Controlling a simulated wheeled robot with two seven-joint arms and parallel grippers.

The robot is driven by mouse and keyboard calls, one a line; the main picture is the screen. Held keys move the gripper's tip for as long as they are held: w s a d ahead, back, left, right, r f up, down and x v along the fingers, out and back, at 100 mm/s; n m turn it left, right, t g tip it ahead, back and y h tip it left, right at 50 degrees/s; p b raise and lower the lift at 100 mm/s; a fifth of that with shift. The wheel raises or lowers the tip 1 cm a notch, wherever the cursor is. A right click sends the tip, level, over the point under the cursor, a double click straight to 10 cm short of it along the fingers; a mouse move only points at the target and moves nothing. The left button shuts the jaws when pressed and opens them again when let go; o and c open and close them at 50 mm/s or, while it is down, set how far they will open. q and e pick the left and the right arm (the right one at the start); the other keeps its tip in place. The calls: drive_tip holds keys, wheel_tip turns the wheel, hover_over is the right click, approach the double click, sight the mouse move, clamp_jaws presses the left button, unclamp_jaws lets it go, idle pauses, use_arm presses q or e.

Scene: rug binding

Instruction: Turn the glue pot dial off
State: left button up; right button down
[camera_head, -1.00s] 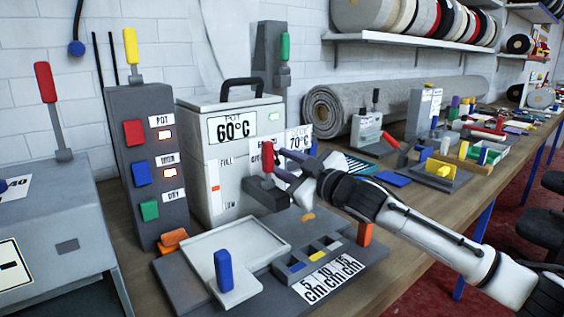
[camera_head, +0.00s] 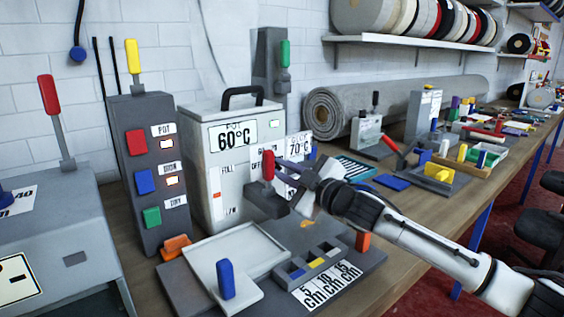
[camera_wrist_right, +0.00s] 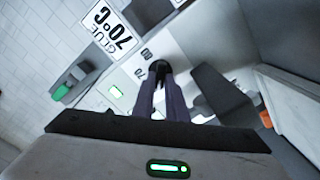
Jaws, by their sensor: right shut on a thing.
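The glue pot (camera_head: 203,160) is a pale box with a black handle on top and a 60°C display on its front. Its dial is mostly hidden behind my gripper in the head view; the wrist view shows a black dial knob (camera_wrist_right: 158,69) between the fingertips. Where the dial points cannot be read. My left gripper is not in view.
A red-handled dark block (camera_head: 264,203) stands close in front of the pot, beside my gripper. A grey switch column (camera_head: 152,226) is to the left. A pale tray (camera_head: 276,237) with a blue handle lies in front. A GLUE 70°C card (camera_wrist_right: 104,30) is behind.

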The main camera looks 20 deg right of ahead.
use_arm(q)
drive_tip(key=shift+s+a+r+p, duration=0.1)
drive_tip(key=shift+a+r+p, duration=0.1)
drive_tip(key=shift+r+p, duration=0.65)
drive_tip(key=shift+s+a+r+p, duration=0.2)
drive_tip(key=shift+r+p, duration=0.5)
drive_tip(key=shift+p, duration=0.3)
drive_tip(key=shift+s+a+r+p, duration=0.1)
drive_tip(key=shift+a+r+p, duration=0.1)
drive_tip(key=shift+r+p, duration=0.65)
use_arm(e)
drive_tip(key=shift+f+n, duration=0.2)
drive_tip(key=shift+n, duration=4.3)
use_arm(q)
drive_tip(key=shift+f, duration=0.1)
use_arm(e)
drive_tip(key=c, duration=1.8)
unclamp_jaws()
drive_tip(key=shift+o, duration=0.2)
drive_tip(key=shift+s, duration=0.1)
